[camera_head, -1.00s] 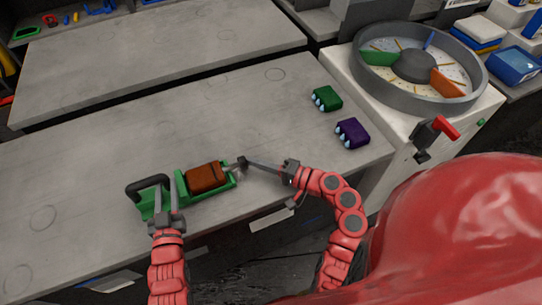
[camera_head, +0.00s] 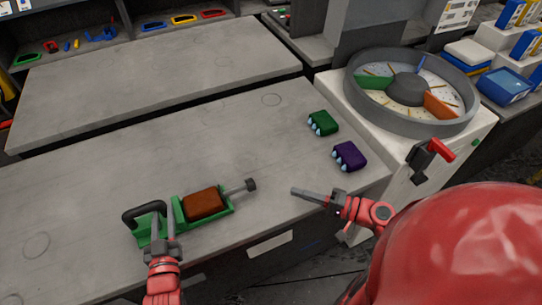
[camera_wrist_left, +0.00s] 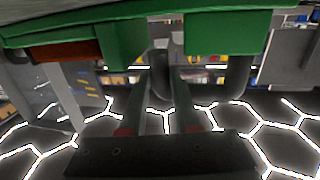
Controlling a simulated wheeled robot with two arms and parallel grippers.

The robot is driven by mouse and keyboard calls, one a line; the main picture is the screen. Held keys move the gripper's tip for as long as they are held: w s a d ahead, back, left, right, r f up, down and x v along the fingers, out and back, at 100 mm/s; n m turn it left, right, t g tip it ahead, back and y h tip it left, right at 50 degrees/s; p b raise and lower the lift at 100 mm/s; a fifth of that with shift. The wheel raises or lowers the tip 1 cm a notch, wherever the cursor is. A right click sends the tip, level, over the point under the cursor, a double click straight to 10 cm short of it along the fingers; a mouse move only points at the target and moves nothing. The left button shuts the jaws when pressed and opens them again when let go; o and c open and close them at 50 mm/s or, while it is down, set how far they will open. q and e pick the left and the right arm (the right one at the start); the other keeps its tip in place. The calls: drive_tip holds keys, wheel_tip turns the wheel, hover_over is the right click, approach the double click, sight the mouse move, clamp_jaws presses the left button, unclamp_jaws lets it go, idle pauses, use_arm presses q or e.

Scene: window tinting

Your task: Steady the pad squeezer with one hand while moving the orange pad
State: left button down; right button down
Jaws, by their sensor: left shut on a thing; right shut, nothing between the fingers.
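The green pad squeezer (camera_head: 166,228) lies near the table's front edge, with a black handle (camera_head: 130,217) at its left and a rod with a dark knob (camera_head: 251,184) at its right. The orange-brown pad (camera_head: 205,203) sits in its tray. In the left wrist view the green body (camera_wrist_left: 230,32) spans the top, with the pad (camera_wrist_left: 65,50) at the left. My left gripper (camera_head: 161,240) is shut on the squeezer at its handle end; the exact grip is partly hidden. My right gripper (camera_head: 295,191) is shut and empty, right of the knob and apart from it.
A green block (camera_head: 322,123) and a purple block (camera_head: 349,156) with pale tips lie at the table's right end. A round dial machine (camera_head: 410,90) with a red-handled lever (camera_head: 437,150) stands beyond it. The table behind the squeezer is clear.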

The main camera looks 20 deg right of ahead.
idle(0.4)
use_arm(q)
drive_tip(key=shift+c, duration=0.2)
unclamp_jaws()
drive_tip(key=shift+s, duration=0.1)
idle(0.3)
drive_tip(key=shift+s+a, duration=0.2)
drive_tip(key=shift+s, duration=0.75)
drive_tip(key=shift+s+a, duration=0.2)
drive_tip(key=shift+s, duration=0.75)
drive_tip(key=shift+s+a, duration=0.2)
drive_tip(key=shift+s, duration=0.75)
drive_tip(key=shift+d, duration=0.1)
